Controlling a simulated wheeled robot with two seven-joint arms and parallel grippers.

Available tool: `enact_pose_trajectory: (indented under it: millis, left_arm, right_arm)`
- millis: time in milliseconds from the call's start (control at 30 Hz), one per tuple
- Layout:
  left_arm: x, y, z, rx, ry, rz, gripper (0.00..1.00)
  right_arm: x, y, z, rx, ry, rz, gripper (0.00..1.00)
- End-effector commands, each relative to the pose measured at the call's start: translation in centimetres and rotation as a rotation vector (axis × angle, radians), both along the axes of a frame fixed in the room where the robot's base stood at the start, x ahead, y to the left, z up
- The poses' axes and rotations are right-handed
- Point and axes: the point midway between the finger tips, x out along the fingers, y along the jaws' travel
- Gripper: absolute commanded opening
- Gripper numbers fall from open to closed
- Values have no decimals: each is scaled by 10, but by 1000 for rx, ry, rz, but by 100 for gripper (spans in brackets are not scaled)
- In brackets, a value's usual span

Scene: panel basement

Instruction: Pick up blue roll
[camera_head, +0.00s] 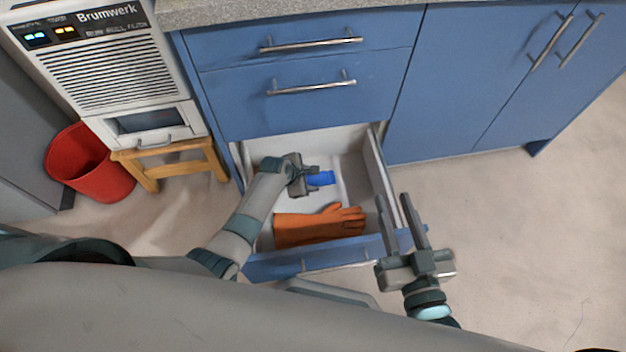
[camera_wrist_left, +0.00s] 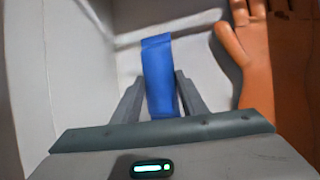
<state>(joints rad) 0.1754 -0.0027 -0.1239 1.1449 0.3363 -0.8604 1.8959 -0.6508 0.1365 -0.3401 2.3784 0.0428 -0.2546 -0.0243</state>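The blue roll (camera_head: 321,179) lies in the open bottom drawer, behind the orange glove. It also shows in the left wrist view (camera_wrist_left: 159,75), where its near end lies between the two fingers. My left gripper (camera_head: 309,180) is down inside the drawer at the roll. In the left wrist view its fingers (camera_wrist_left: 161,98) stand apart on either side of the roll, with a small gap visible at the sides. My right gripper (camera_head: 402,205) is empty, with its fingers apart, just right of the drawer's front corner.
An orange glove (camera_head: 318,226) lies in the front of the drawer (camera_head: 348,158); it is on the right in the left wrist view (camera_wrist_left: 262,60). Blue cabinets stand behind. A wooden stool (camera_head: 177,160) and red bucket (camera_head: 88,165) are at left. The floor at right is clear.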

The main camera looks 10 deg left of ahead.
Motion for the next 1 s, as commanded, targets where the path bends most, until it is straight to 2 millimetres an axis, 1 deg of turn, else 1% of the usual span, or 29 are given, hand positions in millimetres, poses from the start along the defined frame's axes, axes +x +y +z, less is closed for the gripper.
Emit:
enact_pose_trajectory:
  millis: [333,500,667,767,1000]
  left_arm:
    - [0,0,1,-1,0,0,11]
    - [0,-1,6,-1,-2,0,11]
    - [0,-1,15,-2,-1,-1,11]
    - [1,-1,23,-1,-3,0,11]
    - [0,-1,48,-2,-1,-1,11]
  right_arm:
    - [0,0,0,0,1,0,31]
    - [0,-1,-2,-5,22,1,31]
    - [-2,-6,-19,-36,107,-1,31]
    - [-5,-9,-30,-54,172,0,31]
    - [-20,-21,-63,-108,372,4,31]
